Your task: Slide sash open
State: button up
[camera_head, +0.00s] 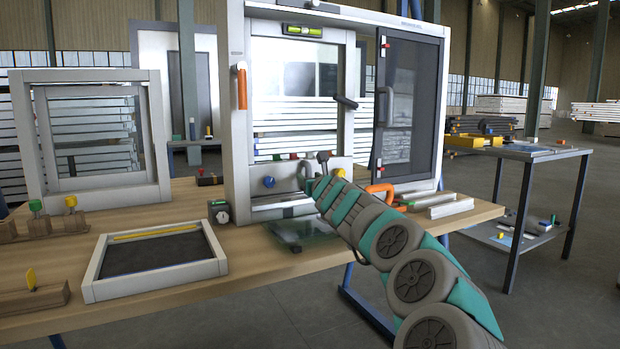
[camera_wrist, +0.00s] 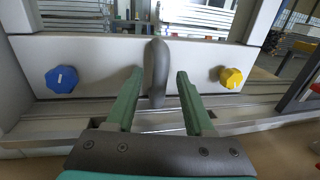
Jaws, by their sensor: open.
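The window frame (camera_head: 237,120) stands upright on the wooden bench. Its lower grey rail (camera_head: 288,172) carries a blue knob (camera_head: 269,182) and a grey upright handle (camera_head: 303,176). In the wrist view the handle (camera_wrist: 157,70) stands between the two green fingers of my gripper (camera_wrist: 159,76), which are open with a gap on each side. The blue knob (camera_wrist: 62,79) is left of it and a yellow knob (camera_wrist: 231,77) right. A dark mesh panel (camera_head: 408,100) with a grey handle (camera_head: 385,106) fills the right side. The contact at my fingertips is hard to see in the head view.
An orange handle (camera_head: 241,86) is on the left post and a bubble level (camera_head: 302,31) on top. A tray (camera_head: 155,262), a smaller frame (camera_head: 92,135) and a small dial (camera_head: 221,212) are on the bench. A side table (camera_head: 530,152) stands right.

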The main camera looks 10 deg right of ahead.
grip_shut()
dwell(1.3)
